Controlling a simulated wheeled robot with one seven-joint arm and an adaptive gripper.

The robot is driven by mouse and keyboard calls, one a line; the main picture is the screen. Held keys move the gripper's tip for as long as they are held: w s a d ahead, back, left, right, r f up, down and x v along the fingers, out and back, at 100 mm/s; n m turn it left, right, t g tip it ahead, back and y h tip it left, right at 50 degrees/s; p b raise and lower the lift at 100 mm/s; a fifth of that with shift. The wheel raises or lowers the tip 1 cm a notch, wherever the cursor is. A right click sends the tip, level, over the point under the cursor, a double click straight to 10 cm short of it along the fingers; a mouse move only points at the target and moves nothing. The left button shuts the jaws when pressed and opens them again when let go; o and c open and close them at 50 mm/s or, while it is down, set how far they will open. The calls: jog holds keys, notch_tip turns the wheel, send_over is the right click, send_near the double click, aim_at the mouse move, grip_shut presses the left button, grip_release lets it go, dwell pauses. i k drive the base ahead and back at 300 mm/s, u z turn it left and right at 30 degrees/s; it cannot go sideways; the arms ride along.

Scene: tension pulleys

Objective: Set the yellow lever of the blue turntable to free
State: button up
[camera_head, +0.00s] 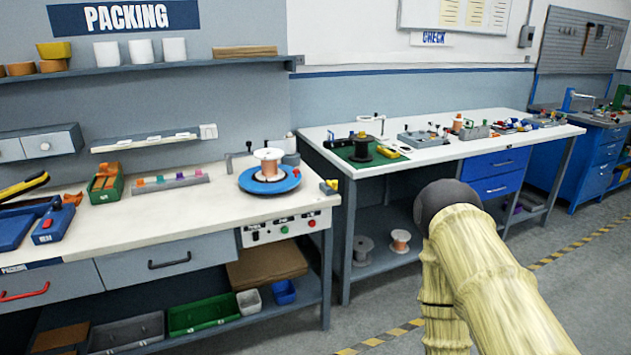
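The blue turntable (250,183) sits near the right end of the white packing table. A copper-coloured spool with pale flanges (269,154) stands upright on it. A small yellow piece (330,185) shows at the table's right corner, just right of the turntable. It may be the yellow lever, but it is too small to tell, and its setting cannot be read. My arm (470,270), cream with a dark rounded joint, rises at the lower right, apart from the turntable. My gripper is not visible.
The packing table (215,208) also holds a green bin (106,184) and a grey strip with coloured clips (170,182). A control panel (283,229) is on its front. A second table (440,153) with a green mat stands behind right. Open floor lies at lower right.

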aim_at(334, 184)
jog(key=u, duration=0.5)
jog(key=i, duration=1.1)
jog(key=z, duration=0.35)
